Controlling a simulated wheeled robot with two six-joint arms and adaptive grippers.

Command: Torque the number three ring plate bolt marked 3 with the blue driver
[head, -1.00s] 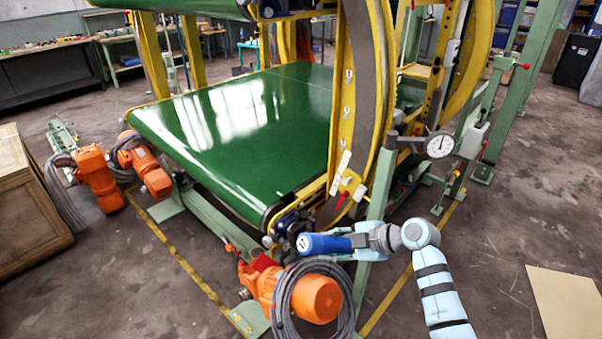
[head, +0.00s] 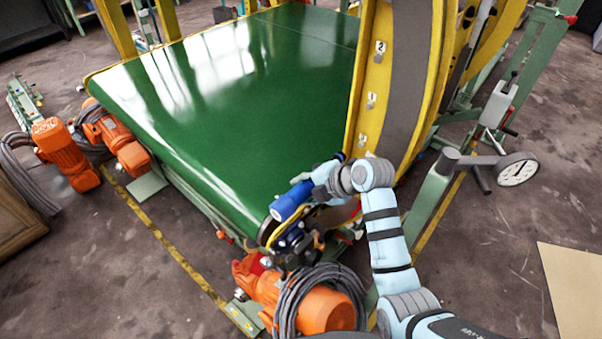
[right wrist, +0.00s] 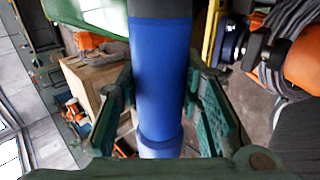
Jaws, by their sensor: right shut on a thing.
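The blue driver (head: 290,203) is held in my right gripper (head: 322,182), tilted, near the front corner of the green belt. In the right wrist view the driver's blue body (right wrist: 160,75) runs between the fingers of my right gripper (right wrist: 160,100), with a dark section at the top and a pale one below. The ring plate (head: 405,75) is a grey band with yellow edges, just behind my right gripper. It carries small white tags; the upper ones look like 2 (head: 380,48) and 1 (head: 371,100). I cannot make out a 3. My left gripper is out of view.
The green belt (head: 240,95) lies left of the ring. An orange motor (head: 315,305) with coiled grey cable sits below the driver. A round dial gauge (head: 517,169) stands on the right. Open floor (head: 480,270) lies to the right.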

